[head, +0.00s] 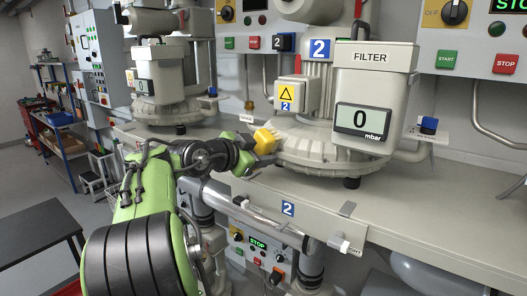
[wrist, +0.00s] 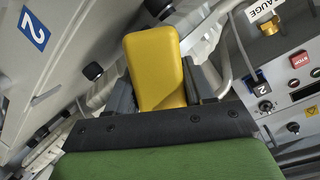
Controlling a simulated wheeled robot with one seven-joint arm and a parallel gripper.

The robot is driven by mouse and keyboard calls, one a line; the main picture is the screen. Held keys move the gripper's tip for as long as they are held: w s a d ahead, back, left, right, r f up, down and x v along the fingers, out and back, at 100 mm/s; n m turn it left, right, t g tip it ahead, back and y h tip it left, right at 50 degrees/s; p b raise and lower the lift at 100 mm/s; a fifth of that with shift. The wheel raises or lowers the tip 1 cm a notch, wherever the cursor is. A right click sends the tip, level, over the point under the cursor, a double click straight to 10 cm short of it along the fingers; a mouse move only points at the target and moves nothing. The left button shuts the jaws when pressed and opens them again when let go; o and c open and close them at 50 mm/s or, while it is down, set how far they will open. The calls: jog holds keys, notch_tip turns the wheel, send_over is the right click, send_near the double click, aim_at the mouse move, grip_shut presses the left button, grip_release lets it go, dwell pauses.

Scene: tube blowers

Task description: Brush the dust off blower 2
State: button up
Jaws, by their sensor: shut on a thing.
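Blower 2 (head: 320,146) stands on the grey bench in the head view, a pale ribbed housing with blue 2 labels. Its filter box (head: 373,95) carries a display reading 0 mbar. My gripper (head: 252,143) reaches in from the left, close to the blower's left side. It is shut on a yellow block-shaped tool (head: 265,141), perhaps the brush. In the wrist view the yellow tool (wrist: 155,66) stands up between the two fingers of my gripper (wrist: 156,88). No bristles show, and I cannot tell whether the tool touches the blower. I cannot make out any dust.
Another blower (head: 163,80) stands at the left on the bench (head: 400,205). A wall panel with START and STOP buttons (head: 505,64) is behind on the right. A pipe (head: 270,222) runs along the bench front.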

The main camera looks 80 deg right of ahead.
jog(key=shift+w+a+b, duration=0.15)
jog(key=shift+w+a, duration=0.4)
jog(key=shift+a, duration=0.3)
jog(key=shift+w+a+b, duration=0.1)
jog(key=shift+w+a, duration=0.45)
jog(key=shift+a, duration=0.25)
jog(key=shift+w+a+b, duration=0.15)
jog(key=shift+w+a, duration=0.4)
jog(key=shift+a, duration=0.3)
jog(key=shift+w, duration=0.1)
jog(key=shift+w+a, duration=0.4)
jog(key=shift+a, duration=0.2)
jog(key=shift+w+a, duration=0.35)
jog(key=shift+a, duration=0.25)
